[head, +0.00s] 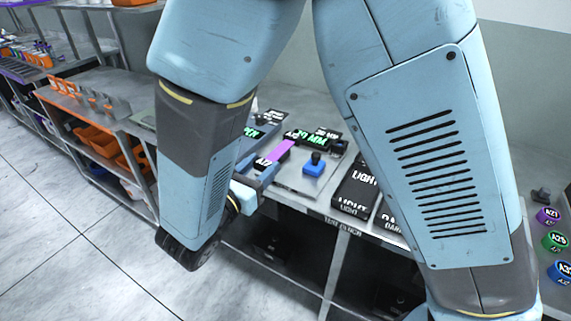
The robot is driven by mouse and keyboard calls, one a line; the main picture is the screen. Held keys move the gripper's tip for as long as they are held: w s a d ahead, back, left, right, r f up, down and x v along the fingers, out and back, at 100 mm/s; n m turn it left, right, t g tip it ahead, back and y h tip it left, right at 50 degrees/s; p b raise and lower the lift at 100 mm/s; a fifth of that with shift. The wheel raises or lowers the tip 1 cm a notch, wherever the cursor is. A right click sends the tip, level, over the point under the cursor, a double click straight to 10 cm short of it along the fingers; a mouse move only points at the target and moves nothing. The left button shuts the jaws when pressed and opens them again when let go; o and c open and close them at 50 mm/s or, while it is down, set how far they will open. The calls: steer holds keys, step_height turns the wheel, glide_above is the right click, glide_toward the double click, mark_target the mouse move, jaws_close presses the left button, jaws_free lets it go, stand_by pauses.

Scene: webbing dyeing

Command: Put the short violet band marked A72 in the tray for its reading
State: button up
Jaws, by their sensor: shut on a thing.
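The short violet band (281,151) lies slantwise, its black and white label, which seems to read A72, at its near left end. My gripper (262,176) is at that labelled end and is shut on the band. Its fingertips are small and partly hidden by my arm. Beyond the band a display (310,140) shows green figures that look like 29 MM. To the right stands a black tray marked LIGHT (355,188), and beside it a tray marked DARK (387,219), partly hidden by my arm.
A blue block with a black knob (314,167) stands just right of the band. Another display (250,132) seems to read OPEN. Violet (547,216), green and blue labelled pieces lie at the far right. Shelves with orange bins (95,142) stand left. The floor at left is clear.

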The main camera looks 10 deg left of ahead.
mark_target(270, 158)
steer(key=w+f, duration=0.1)
steer(key=w, duration=0.1)
steer(key=w+f, duration=0.1)
steer(key=w, duration=0.2)
steer(key=w+f, duration=0.1)
steer(key=w, duration=0.2)
steer(key=shift+d+f, duration=0.3)
steer(key=w+f, duration=0.4)
steer(key=shift+d+f, duration=0.1)
steer(key=shift+f, duration=0.05)
steer(key=shift+w+f, duration=0.55)
steer(key=shift+f, duration=0.2)
step_height(270, 158, down, 3)
steer(key=shift+w+r, duration=0.1)
steer(key=shift+w, duration=0.05)
steer(key=shift+d, duration=0.1)
jaws_close()
steer(key=shift+f, duration=0.25)
steer(key=o, duration=1.2)
jaws_free()
steer(key=shift+r, duration=0.1)
